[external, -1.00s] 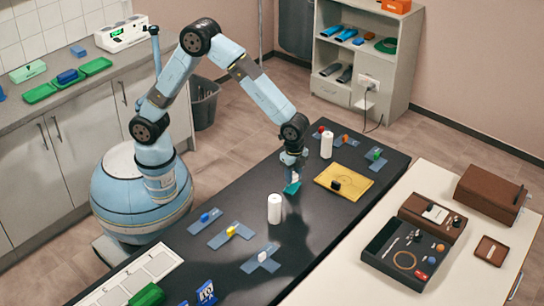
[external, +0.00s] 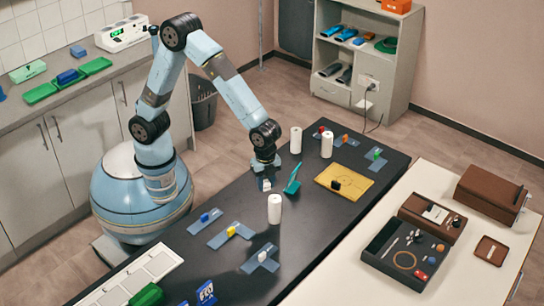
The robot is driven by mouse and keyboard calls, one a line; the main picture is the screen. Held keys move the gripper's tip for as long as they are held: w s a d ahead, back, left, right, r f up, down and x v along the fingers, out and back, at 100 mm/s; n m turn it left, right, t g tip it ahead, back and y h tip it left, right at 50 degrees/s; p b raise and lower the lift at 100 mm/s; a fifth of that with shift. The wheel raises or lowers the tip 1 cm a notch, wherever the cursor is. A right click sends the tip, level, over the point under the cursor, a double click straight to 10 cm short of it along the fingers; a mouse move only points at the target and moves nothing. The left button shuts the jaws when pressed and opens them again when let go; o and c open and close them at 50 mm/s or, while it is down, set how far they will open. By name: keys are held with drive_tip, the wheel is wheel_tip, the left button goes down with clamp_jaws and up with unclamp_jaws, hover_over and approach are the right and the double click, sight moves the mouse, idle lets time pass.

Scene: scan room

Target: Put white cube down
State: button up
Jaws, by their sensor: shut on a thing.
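My gripper (external: 265,176) is low over the left side of the black table (external: 325,226), pointing down. It is shut on the small white cube (external: 266,186), which shows just below the fingers. The cube is at or just above the tabletop; I cannot tell whether it touches. Some blue shows beside the cube, but its shape is too small to make out.
A teal angled piece (external: 292,180) stands close to the right of my gripper. White cylinders stand in front (external: 274,208) and behind (external: 295,140). A yellow board (external: 343,180) lies further right. Blue pads with coloured pieces (external: 231,235) lie towards the front.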

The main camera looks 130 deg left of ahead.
drive_tip(key=s+d+m, duration=0.4)
drive_tip(key=s+d, duration=0.1)
drive_tip(key=d, duration=0.8)
drive_tip(key=s+d+m, duration=0.4)
drive_tip(key=d+m, duration=0.1)
drive_tip(key=d, duration=0.7)
drive_tip(key=s+d+m, duration=0.4)
drive_tip(key=s+d, duration=0.1)
drive_tip(key=d, duration=0.8)
hover_over(175, 283)
drive_tip(key=f, duration=0.9)
drive_tip(key=shift+s+f, duration=0.2)
drive_tip(key=shift+w+f, duration=0.2)
drive_tip(key=shift+f, duration=1.55)
